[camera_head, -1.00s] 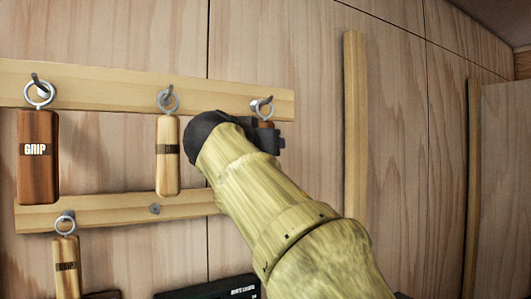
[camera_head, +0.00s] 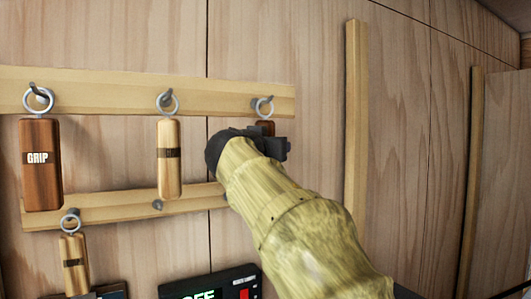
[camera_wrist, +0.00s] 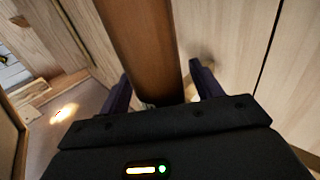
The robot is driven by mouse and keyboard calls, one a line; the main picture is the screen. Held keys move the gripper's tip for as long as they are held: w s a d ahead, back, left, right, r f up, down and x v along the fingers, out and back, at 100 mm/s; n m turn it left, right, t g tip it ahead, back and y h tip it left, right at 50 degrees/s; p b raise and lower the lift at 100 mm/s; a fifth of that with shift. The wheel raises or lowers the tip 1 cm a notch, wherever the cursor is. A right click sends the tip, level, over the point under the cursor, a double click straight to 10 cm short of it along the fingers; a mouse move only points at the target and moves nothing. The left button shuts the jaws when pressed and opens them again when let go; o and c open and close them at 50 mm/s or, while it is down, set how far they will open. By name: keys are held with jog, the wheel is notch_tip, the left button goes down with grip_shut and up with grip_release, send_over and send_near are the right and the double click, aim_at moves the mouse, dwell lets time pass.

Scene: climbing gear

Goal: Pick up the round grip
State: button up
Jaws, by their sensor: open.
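A dark reddish-brown grip (camera_head: 265,128) hangs by a metal ring from the right hook of the upper wooden rail. Most of it is hidden behind my gripper (camera_head: 280,146) in the head view. In the wrist view a long, smooth brown grip body (camera_wrist: 143,45) with a rounded-looking surface runs between the two dark fingers of my gripper (camera_wrist: 162,88). The fingers are open, one on each side of it. Whether either finger touches it I cannot tell.
A dark brown grip (camera_head: 40,180) and a light grip (camera_head: 168,172) hang from the upper rail (camera_head: 110,97). A smaller light grip (camera_head: 73,265) hangs from the lower rail (camera_head: 115,209). A black display box (camera_head: 212,283) stands below. A vertical batten (camera_head: 356,120) is on the wall at right.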

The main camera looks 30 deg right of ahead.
jog(key=shift+w, duration=0.15)
jog(key=c, duration=1.2)
jog(key=shift+o, duration=0.2)
jog(key=shift+r, duration=0.1)
